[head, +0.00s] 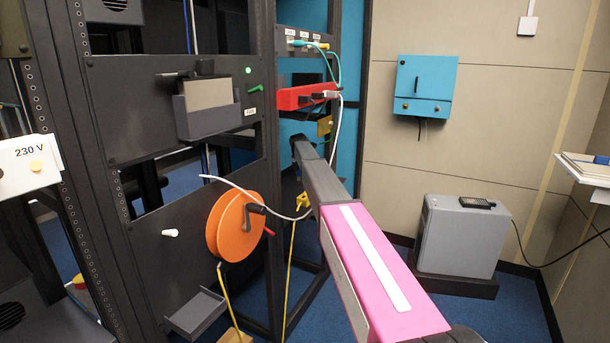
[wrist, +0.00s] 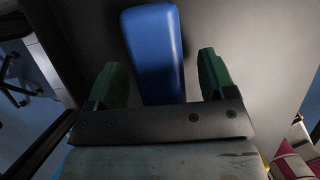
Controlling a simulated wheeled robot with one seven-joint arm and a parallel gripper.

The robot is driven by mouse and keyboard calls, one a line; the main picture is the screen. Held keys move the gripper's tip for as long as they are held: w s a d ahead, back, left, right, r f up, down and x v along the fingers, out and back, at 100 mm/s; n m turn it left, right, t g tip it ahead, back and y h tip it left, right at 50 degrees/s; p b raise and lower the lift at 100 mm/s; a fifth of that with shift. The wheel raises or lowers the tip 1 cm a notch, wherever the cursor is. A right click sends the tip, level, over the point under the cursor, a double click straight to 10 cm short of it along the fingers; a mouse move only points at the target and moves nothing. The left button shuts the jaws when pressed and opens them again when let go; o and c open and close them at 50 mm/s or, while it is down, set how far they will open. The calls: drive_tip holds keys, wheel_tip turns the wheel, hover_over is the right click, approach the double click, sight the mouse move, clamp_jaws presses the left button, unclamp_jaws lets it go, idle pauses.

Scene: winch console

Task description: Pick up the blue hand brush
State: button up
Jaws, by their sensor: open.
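The blue hand brush shows in the wrist view as a smooth, rounded blue block (wrist: 154,35) at the top centre, in front of a plain grey surface. Its bristles are not visible. My gripper (wrist: 161,64) is open, with one green finger on each side of the blue block's lower part. Gaps show between the block and both fingers; I cannot tell how deep it lies between them. The block's lower end is hidden behind the gripper's dark crossbar. In the head view my arm reaches toward the rack, and I cannot make out the brush or the fingers there.
The dark rack (head: 130,110) stands left of my arm, with an orange winch drum (head: 235,228), a white cable and a small grey tray (head: 196,312). A red unit (head: 304,96) sits above my arm's far end. A grey cabinet (head: 458,240) stands on the right.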

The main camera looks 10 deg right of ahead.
drive_tip(key=shift+f, duration=0.1)
idle(0.3)
drive_tip(key=c, duration=1)
drive_tip(key=shift+c, duration=0.2)
drive_tip(key=shift+r, duration=0.4)
drive_tip(key=v, duration=0.4)
drive_tip(key=shift+w+d+r, duration=0.25)
drive_tip(key=shift+r, duration=0.1)
drive_tip(key=s+a+r, duration=0.6)
drive_tip(key=s, duration=0.2)
drive_tip(key=shift+s+r, duration=0.15)
drive_tip(key=shift+s, duration=0.25)
drive_tip(key=shift+a, duration=0.1)
drive_tip(key=shift+o, duration=0.6)
